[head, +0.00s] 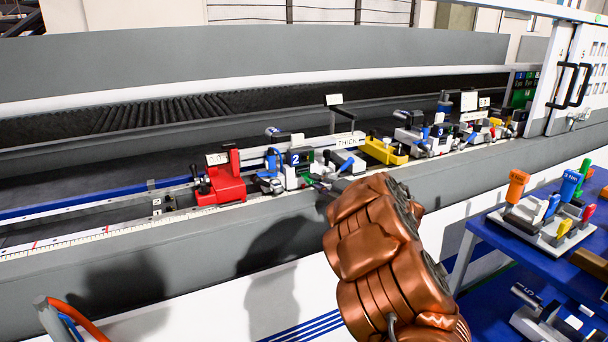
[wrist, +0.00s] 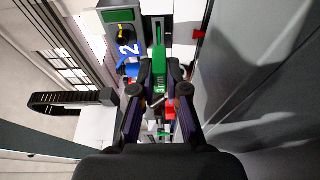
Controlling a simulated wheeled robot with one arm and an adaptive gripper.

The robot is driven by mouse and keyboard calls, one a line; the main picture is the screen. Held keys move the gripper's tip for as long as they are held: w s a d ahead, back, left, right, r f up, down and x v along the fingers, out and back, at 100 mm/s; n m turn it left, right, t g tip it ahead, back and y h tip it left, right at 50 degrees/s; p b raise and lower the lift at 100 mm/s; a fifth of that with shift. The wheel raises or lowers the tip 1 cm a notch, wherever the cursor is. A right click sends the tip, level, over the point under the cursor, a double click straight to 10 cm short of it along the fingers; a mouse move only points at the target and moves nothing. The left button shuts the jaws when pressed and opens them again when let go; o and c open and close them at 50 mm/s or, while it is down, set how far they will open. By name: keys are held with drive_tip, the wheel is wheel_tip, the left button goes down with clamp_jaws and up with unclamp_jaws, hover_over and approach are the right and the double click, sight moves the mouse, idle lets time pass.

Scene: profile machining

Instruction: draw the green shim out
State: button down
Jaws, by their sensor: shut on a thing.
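The green shim (wrist: 159,82) is between my fingertips in the wrist view, with small white markings on it. My gripper (wrist: 159,77) is shut on it. The shim is mostly hidden or too small there.
A red block (head: 222,184) stands left of the fixture. A white bar marked THICK (head: 347,142) and a yellow block (head: 384,151) are to the right, with more fixtures beyond. A blue table (head: 500,240) with coloured-handled tools is at right. Space before the rail is open.

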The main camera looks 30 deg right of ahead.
drive_tip(key=shift+s, duration=0.25)
drive_tip(key=shift+s+a+b, duration=0.2)
drive_tip(key=shift+s+b, duration=0.45)
drive_tip(key=shift+s, duration=1.25)
